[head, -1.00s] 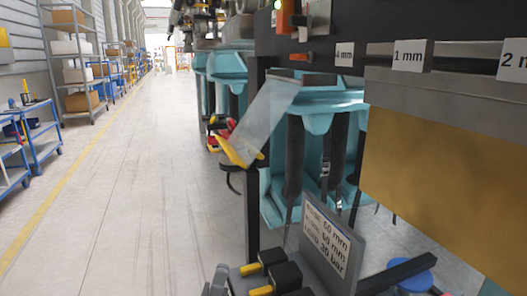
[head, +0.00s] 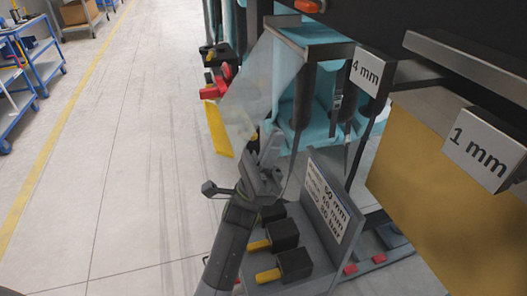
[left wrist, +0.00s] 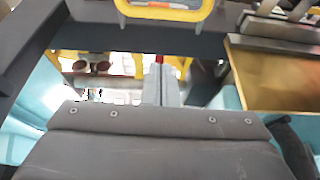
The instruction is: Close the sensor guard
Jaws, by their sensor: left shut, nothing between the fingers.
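The sensor guard (head: 262,85) is a clear panel with a yellow strip (head: 219,131) along its lower edge. It hangs tilted outward from a grey bracket on the machine, with its lower edge out toward the aisle. My left gripper (head: 268,148) is shut and empty, just right of and below the yellow strip, close to the panel's lower part. I cannot tell whether it touches. In the left wrist view the closed fingers (left wrist: 160,86) point ahead, with a yellow-framed opening (left wrist: 165,12) above them. My right gripper is not in view.
A grey sign plate (head: 330,205) and black blocks with yellow pegs (head: 284,236) stand beside my left arm. A brass-coloured panel (head: 425,180) and labels marked 4 mm (head: 366,72) and 1 mm (head: 484,148) are at right. The aisle floor (head: 130,180) at left is clear.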

